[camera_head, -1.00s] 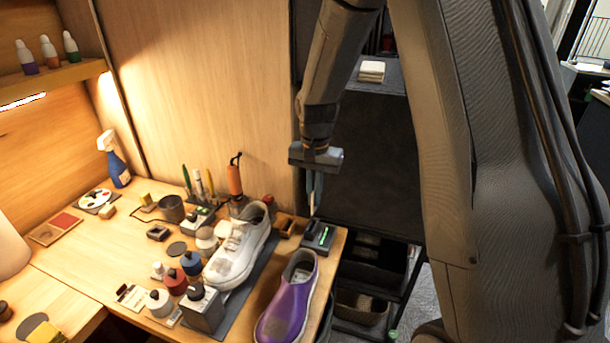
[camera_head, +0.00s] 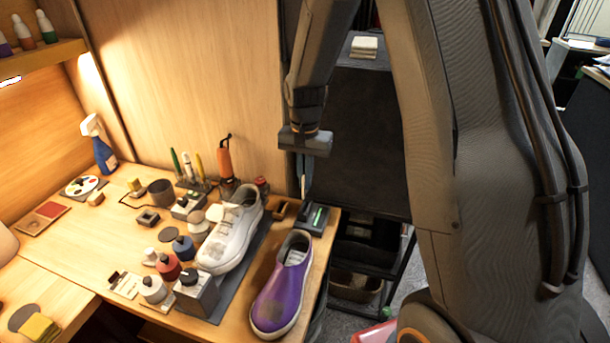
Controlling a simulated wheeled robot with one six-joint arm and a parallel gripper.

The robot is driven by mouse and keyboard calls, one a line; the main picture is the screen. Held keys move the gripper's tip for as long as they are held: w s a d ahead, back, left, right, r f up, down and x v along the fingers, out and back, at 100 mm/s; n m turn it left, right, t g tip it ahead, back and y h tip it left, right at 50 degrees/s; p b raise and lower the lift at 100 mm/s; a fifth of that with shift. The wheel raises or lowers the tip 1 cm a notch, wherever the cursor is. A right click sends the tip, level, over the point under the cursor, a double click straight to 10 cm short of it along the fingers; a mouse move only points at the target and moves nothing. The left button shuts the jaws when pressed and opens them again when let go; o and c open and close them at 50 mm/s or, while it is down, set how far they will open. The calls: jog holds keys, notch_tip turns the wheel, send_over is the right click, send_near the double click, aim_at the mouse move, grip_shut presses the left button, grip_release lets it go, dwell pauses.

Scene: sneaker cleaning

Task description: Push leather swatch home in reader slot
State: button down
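The reader (camera_head: 315,219) is a small dark box with a green light at the right back corner of the workbench. My gripper (camera_head: 303,190) points down just above the reader's left part, its fingers looking close together. Whether the fingertips touch the reader or hold anything is too small to tell. A thin pale strip shows at the fingertips, and I cannot tell whether it is the leather swatch. The slot itself cannot be made out.
A purple sneaker (camera_head: 283,290) stands in front of the reader. A white sneaker (camera_head: 232,235) lies left of it on a dark mat. Bottles, including a red one (camera_head: 167,267), and a grey box (camera_head: 196,297) crowd the left. A dark cart (camera_head: 365,235) stands right of the bench.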

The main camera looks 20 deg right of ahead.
aim_at(305, 195)
jog(key=shift+f+b, duration=0.75)
jog(key=shift+f, duration=1.15)
jog(key=shift+f, duration=1.8)
dwell(1.0)
jog(key=c, duration=1.9)
grip_release()
jog(key=shift+r, duration=0.1)
jog(key=shift+r+b, duration=1.1)
jog(key=shift+r, duration=2.7)
jog(key=s+r+n+t, duration=0.1)
jog(key=s+n, duration=0.5)
jog(key=s, duration=1.3)
jog(key=shift+r+n, duration=0.4)
jog(key=shift+r, duration=0.25)
